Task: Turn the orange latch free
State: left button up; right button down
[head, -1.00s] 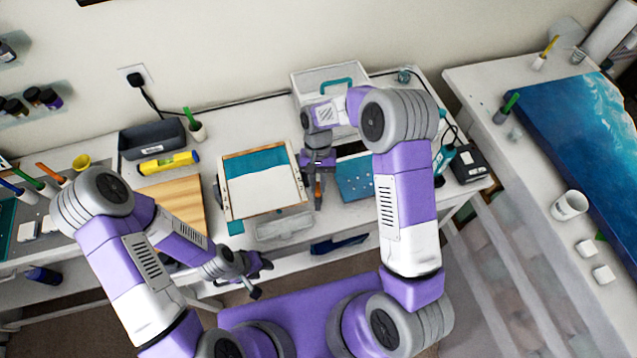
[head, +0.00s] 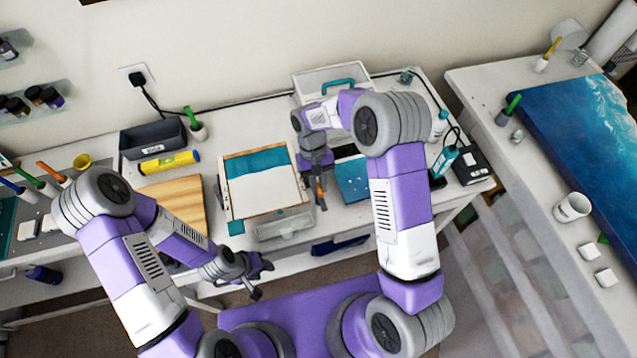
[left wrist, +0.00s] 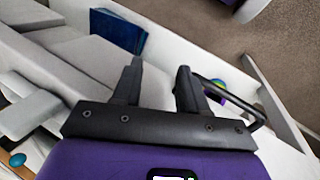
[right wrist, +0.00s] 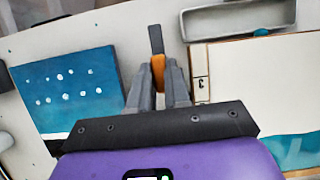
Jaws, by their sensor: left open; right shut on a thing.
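The orange latch (right wrist: 157,68) sits between the fingers of my right gripper (right wrist: 160,92) in the right wrist view, and the gripper is shut on it. A dark grey tab stands past the latch in the right wrist view. My left gripper (head: 258,278) is open and empty, low in front of the table; its spread fingers also show in the left wrist view (left wrist: 157,88).
A teal dotted mat (head: 352,182) lies right of the latch. A clear tray (head: 284,227) lies at the board's front edge. A wooden board (head: 178,198) lies to the left, and a clear bin (head: 305,88) stands behind.

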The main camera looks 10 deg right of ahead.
jog(key=shift+s+f, duration=0.15)
jog(key=shift+f, duration=0.05)
jog(key=c, duration=1.1)
grip_release()
jog(key=shift+r, duration=0.1)
jog(key=v, duration=0.7)
jog(key=shift+w+r, duration=0.2)
jog(key=shift+w, duration=0.05)
